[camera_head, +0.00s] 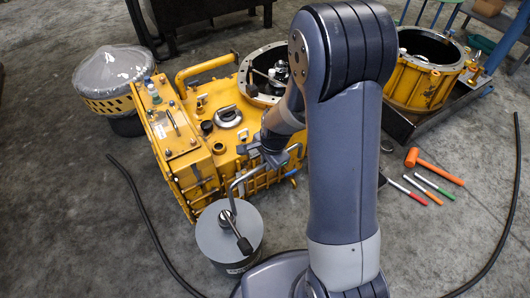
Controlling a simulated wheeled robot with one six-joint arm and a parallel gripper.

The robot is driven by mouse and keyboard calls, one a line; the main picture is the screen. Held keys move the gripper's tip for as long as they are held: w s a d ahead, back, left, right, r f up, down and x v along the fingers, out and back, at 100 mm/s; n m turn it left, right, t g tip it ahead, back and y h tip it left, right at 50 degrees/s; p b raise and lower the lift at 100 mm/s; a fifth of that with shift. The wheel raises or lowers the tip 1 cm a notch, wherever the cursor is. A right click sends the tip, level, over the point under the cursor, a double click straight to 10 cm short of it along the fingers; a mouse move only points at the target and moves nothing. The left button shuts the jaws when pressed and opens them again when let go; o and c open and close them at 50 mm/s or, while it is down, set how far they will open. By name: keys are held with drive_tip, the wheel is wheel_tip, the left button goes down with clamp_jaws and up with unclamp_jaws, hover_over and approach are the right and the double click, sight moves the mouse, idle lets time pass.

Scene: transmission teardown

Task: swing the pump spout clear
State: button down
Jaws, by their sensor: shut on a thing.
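The pump is a grey drum (212,240) with a round lid, standing on the floor at the lower middle. A thin bent metal spout (233,190) rises from its lid and curves right towards the yellow transmission housing (222,152). My gripper (268,165) is shut on the spout near its far end, at the housing's front edge. The exact contact between fingers and spout is small and hard to see. A short lever with a dark grip (244,245) lies across the lid.
A covered yellow drum (104,78) stands at the back left. An open yellow ring casing (424,75) sits on a dark stand at the right. An orange mallet (433,165) and several coloured-handled tools lie on the floor. Black hoses (140,205) cross the otherwise clear floor at left.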

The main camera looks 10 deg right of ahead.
drive_tip(key=shift+s+d+m+p, duration=0.25)
drive_tip(key=shift+s+m, duration=0.25)
drive_tip(key=shift+s, duration=0.2)
drive_tip(key=shift+s+d+m+p, duration=0.25)
drive_tip(key=shift+s+m, duration=0.25)
drive_tip(key=shift+s, duration=0.15)
drive_tip(key=c, duration=1.4)
unclamp_jaws()
drive_tip(key=shift+c, duration=0.2)
wheel_tip(320, 180, up, 11)
drive_tip(key=s+p, duration=0.2)
drive_tip(key=shift+d+f+p, duration=0.2)
drive_tip(key=shift+d+p, duration=0.15)
drive_tip(key=shift+p, duration=0.05)
